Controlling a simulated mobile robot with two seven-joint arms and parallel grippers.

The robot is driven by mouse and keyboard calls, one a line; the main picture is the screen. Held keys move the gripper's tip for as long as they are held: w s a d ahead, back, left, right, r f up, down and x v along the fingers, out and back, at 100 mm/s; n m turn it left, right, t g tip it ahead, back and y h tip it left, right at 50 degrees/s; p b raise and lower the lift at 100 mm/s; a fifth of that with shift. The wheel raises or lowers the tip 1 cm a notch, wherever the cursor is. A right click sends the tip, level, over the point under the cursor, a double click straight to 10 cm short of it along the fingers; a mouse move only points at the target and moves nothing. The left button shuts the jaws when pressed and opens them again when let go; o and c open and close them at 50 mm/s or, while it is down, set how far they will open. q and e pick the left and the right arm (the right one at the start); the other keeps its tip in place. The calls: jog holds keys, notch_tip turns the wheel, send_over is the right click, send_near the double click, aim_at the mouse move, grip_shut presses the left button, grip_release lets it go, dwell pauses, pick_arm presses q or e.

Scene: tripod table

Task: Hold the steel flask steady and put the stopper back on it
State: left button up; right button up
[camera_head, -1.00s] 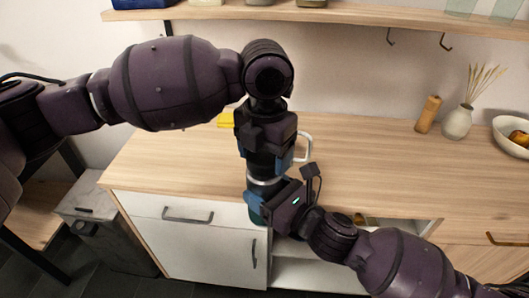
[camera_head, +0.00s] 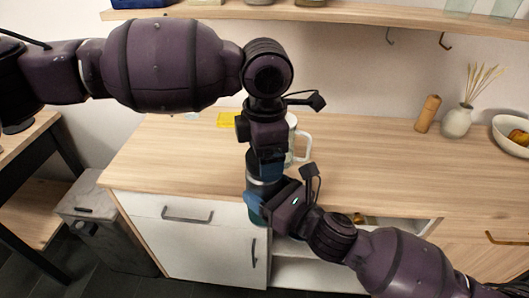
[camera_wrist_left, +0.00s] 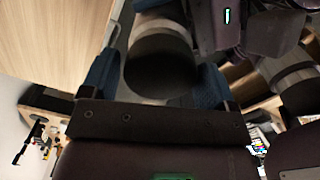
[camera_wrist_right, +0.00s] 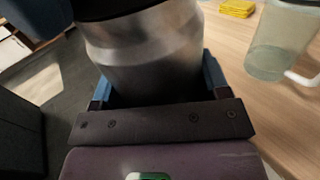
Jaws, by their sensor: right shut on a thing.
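The steel flask (camera_head: 265,182) is upright at the counter's front edge, mostly hidden by my grippers. Its bare metal side fills the top of the right wrist view (camera_wrist_right: 150,50). My right gripper (camera_head: 270,203) is shut on the flask from the right. My left gripper (camera_head: 266,165) points down over the flask's top. In the left wrist view a dark round piece (camera_wrist_left: 160,65), apparently the stopper, lies between its blue fingers, with steel around it. Whether those fingers press on it, and whether it is fully seated, I cannot tell.
A clear mug with a white handle (camera_head: 302,146) stands just behind the grippers. A yellow sponge (camera_head: 228,119) lies farther back. A wooden mill (camera_head: 428,114), a vase (camera_head: 457,122) and a bowl (camera_head: 508,138) stand at the right. The middle right of the counter (camera_head: 370,165) is clear.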

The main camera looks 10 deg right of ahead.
pick_arm(q)
jog(key=shift+o, duration=1.1)
jog(key=shift+r, duration=2.2)
jog(key=shift+c, duration=0.4)
